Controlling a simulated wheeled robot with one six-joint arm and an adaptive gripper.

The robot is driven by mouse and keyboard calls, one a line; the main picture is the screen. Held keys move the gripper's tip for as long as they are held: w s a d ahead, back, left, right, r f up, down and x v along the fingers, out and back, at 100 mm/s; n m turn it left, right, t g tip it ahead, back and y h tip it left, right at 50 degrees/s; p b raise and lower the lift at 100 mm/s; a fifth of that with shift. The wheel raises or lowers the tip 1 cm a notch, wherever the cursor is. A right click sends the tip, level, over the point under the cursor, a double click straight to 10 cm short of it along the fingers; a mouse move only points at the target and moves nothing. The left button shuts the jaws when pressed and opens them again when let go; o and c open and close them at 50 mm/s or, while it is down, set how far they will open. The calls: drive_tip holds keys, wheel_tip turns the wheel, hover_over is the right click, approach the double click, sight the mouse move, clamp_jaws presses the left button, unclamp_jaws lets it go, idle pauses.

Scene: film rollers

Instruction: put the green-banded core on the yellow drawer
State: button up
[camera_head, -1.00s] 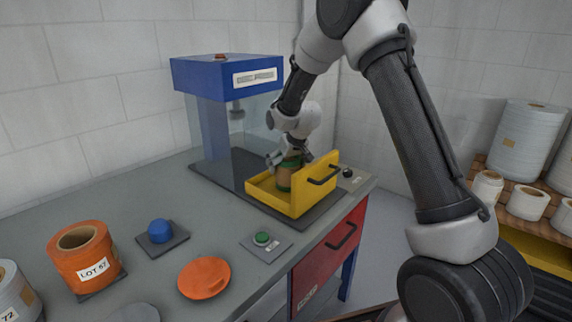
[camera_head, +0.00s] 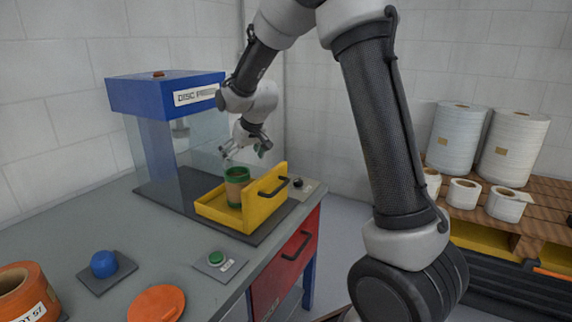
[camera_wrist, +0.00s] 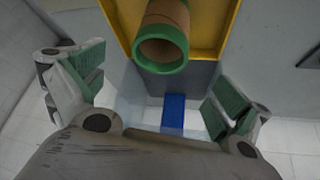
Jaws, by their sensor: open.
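The green-banded core (camera_head: 237,188) is a brown tube with green ends. It stands upright on the floor of the pulled-out yellow drawer (camera_head: 211,209). In the wrist view the core (camera_wrist: 163,35) shows its open green-rimmed end, and the yellow drawer (camera_wrist: 222,36) lies around it. My gripper (camera_head: 245,152) is open and empty, above and slightly behind the core in the head view. In the wrist view the two green-padded fingers of my gripper (camera_wrist: 155,95) are spread wide, with nothing between them and the core apart from them.
The blue disc press (camera_head: 165,95) with clear guards stands behind the drawer. A green button (camera_head: 215,258), a blue knob (camera_head: 104,264), an orange disc (camera_head: 157,303) and an orange roll (camera_head: 22,293) are on the bench. White rolls stand on a pallet (camera_head: 545,215) at right.

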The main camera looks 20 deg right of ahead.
drive_tip(key=s+d+r+m, duration=0.1)
drive_tip(key=s+d+r, duration=0.35)
drive_tip(key=s, duration=0.35)
drive_tip(key=s+d+r, duration=0.4)
drive_tip(key=s+r, duration=0.2)
drive_tip(key=s, duration=0.3)
drive_tip(key=s+d+m, duration=0.1)
drive_tip(key=s+d, duration=0.1)
drive_tip(key=s, duration=0.9)
drive_tip(key=s+d+g+h, duration=0.1)
drive_tip(key=s+d, duration=0.2)
drive_tip(key=s, duration=0.8)
drive_tip(key=shift+s+f+m+g, duration=0.25)
drive_tip(key=shift+f+m+g, duration=0.05)
drive_tip(key=shift+m, duration=0.1)
